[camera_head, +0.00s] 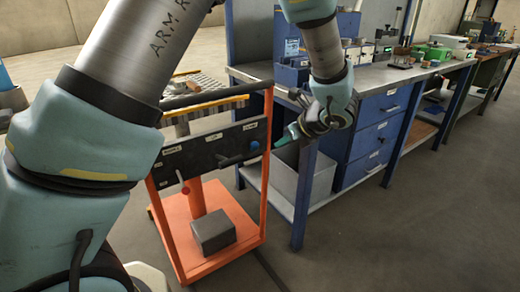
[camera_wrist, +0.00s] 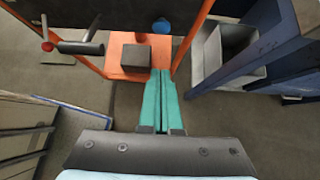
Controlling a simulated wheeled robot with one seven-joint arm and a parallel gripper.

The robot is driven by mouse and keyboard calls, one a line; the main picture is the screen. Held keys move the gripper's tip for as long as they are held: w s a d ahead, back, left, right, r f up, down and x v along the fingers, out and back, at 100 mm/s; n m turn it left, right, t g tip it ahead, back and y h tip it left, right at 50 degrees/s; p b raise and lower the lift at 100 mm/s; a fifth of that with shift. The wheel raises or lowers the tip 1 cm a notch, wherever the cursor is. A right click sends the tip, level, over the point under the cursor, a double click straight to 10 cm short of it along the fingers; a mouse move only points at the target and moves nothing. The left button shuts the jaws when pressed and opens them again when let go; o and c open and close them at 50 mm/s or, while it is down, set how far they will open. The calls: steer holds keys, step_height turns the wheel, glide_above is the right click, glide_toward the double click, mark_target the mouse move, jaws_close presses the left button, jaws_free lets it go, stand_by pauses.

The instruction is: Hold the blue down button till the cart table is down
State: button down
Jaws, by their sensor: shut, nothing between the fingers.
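The orange cart (camera_head: 265,165) has a dark control panel (camera_head: 205,155) with white labels on its near side. The round blue button (camera_head: 255,145) sits at the panel's right end and also shows at the top of the wrist view (camera_wrist: 162,25). The cart table (camera_head: 205,107), with rollers and a yellow edge, stands raised above the orange base. My gripper (camera_head: 279,143) is shut and empty, just right of the button in the head view. In the wrist view its green fingertips (camera_wrist: 161,75) point toward the button, with a visible gap between.
A red-knobbed lever (camera_head: 184,189) and a black handle (camera_head: 231,160) project from the panel. A grey block (camera_head: 213,235) rests on the cart's base. The blue workbench (camera_head: 375,130) and a grey bin (camera_head: 293,170) stand close right of my gripper. Floor at front right is clear.

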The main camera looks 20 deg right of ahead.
steer(key=p, duration=0.2)
glide_toward(255, 150)
steer(key=s+d+f+x, duration=0.1)
steer(key=x, duration=0.4)
steer(key=shift+w+a+r, duration=0.2)
steer(key=shift+w+a, duration=0.4)
steer(key=shift+w, duration=0.2)
steer(key=shift+w, duration=0.1)
